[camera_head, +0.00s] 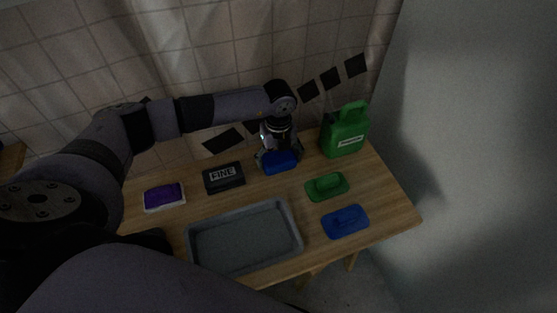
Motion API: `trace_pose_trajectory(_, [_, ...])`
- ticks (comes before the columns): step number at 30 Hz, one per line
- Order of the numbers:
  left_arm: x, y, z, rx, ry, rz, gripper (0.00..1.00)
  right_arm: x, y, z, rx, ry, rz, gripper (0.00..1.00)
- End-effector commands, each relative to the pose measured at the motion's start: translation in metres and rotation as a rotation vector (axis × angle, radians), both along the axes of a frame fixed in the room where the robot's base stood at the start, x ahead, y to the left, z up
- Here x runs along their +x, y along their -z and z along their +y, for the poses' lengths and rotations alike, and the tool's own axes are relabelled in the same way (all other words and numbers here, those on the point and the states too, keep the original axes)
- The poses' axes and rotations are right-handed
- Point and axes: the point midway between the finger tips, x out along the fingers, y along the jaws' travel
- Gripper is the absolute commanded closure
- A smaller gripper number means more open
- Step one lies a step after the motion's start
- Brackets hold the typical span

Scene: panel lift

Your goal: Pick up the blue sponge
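The blue sponge (280,164) is a small rounded blue block toward the back of the wooden table. My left gripper (279,156) reaches down over it from above, with its fingers spread to either side of the block. The gripper covers the sponge's back part. I cannot tell whether the fingers press on the sponge or stand just clear of it, nor whether it touches the table. My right gripper is not in view.
A black block marked FINE (223,178) and a purple sponge (164,196) lie to the left. A green jug (345,132) stands back right. A green handled pad (327,186) and a blue one (345,222) lie right. A grey tray (296,229) is in front.

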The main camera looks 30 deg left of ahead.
Motion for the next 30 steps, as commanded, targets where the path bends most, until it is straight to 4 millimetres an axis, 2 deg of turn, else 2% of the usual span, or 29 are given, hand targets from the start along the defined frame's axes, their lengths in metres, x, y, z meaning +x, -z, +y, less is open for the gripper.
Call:
trace_pose_trajectory(7, [0.000, 0.000, 0.000, -0.001, 0.000, -0.001, 0.40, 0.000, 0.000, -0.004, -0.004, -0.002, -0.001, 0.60])
trace_pose_trajectory(14, [0.000, -0.001, 0.000, -0.001, 0.000, -0.001, 0.41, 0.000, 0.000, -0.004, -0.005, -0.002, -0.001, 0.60])
trace_pose_trajectory(19, [0.001, -0.009, 0.000, -0.002, -0.001, -0.002, 0.41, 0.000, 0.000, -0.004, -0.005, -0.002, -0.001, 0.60])
trace_pose_trajectory(26, [0.002, -0.046, 0.000, -0.002, 0.000, -0.005, 0.41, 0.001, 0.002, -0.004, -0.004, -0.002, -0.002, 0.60])
trace_pose_trajectory(30, [0.002, -0.083, 0.000, -0.001, 0.001, -0.007, 0.41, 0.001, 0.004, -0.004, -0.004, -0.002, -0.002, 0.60])
